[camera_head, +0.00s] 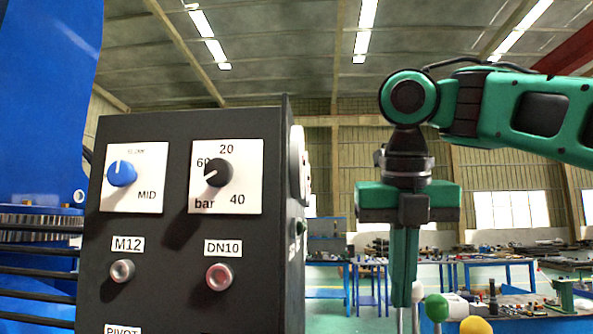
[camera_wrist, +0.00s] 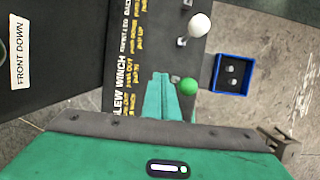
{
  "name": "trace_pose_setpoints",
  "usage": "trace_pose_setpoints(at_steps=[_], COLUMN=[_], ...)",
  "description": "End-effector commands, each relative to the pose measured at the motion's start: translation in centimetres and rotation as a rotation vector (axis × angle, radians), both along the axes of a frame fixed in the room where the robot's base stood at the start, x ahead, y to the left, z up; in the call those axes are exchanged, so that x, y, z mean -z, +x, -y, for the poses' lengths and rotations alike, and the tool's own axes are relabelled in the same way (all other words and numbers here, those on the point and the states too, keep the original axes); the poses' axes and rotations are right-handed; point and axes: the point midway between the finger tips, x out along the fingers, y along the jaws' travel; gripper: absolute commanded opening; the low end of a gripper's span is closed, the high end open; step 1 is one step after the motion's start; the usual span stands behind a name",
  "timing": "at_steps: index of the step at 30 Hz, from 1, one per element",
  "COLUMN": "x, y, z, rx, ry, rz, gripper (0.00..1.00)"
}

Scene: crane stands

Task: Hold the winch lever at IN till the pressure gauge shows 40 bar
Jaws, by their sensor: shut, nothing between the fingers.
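Ball-topped levers stand low at right in the head view: a green ball (camera_head: 437,307), a white one (camera_head: 457,307) and a yellow one (camera_head: 474,325). The wrist view shows the green ball (camera_wrist: 188,87) beside my fingers and the white ball (camera_wrist: 200,25) farther up. Printed words SLEW and WINCH (camera_wrist: 122,85) lie left of my fingers; I cannot tell for sure which lever is the winch's. My gripper (camera_head: 403,305) points down, shut and empty, just left of the green ball. A round white dial (camera_head: 299,165) shows nearly edge-on; its reading is hidden.
A dark control box (camera_head: 180,290) stands left of my gripper. It carries a blue knob (camera_head: 122,173), a black knob (camera_head: 217,173) marked 20, 40, 60 bar, and two buttons. A blue bin (camera_wrist: 248,75) lies right of the levers. Workbenches stand far behind.

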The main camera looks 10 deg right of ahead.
Motion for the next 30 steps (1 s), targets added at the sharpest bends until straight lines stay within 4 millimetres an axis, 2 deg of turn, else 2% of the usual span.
trace_pose_setpoints(at_steps=[21,30], x=[-6.3,-6.7], y=[0.0,0.0], z=[-0.1,0.0], rx=[0.000,0.000], ry=[0.000,-0.001], rz=[-0.001,-0.002], gripper=[0.00,0.00])
